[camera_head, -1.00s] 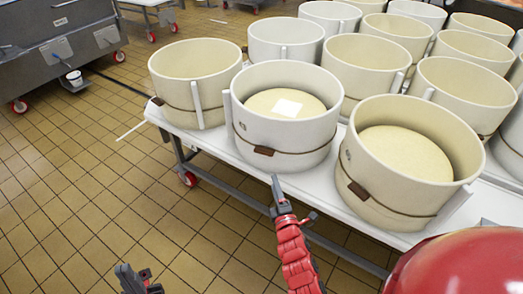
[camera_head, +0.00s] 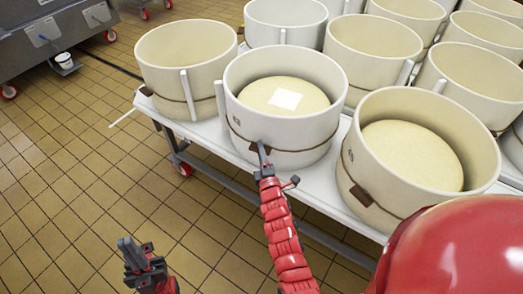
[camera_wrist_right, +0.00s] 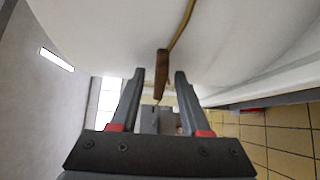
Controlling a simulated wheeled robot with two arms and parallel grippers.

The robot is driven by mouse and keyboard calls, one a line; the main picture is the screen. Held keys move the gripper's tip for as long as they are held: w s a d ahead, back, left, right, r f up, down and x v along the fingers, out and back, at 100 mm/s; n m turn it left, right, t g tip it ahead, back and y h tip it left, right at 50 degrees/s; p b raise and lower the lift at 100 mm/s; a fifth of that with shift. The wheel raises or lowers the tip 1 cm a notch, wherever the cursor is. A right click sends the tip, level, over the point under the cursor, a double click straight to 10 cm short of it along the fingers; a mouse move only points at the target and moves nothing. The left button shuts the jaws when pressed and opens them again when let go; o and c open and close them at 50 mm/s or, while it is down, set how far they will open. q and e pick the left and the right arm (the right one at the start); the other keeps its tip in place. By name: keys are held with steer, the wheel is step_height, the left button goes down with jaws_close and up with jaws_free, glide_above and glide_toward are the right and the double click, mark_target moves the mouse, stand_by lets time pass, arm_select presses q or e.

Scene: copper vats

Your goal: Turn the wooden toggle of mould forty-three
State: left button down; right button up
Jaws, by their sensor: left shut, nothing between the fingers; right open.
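A white round mould (camera_head: 285,85), front middle on the table, holds a pale cheese (camera_head: 262,88) with a white square label (camera_head: 285,98). Its small wall marking is too small to read. In the head view its toggle is largely hidden behind my right gripper (camera_head: 262,153), which is at the mould's front wall. In the right wrist view the brown wooden toggle (camera_wrist_right: 162,76) hangs on a cord between the fingertips of my open right gripper (camera_wrist_right: 159,76), with gaps on both sides. My left gripper (camera_head: 124,243) is shut and empty, low over the floor at left.
A mould with cheese (camera_head: 425,115) stands close on the right, with its own brown toggle (camera_head: 361,195). An empty mould (camera_head: 187,58) stands on the left. More moulds fill the white table (camera_head: 210,133) behind.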

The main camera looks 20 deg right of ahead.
steer(key=shift+c, duration=0.2)
jaws_close()
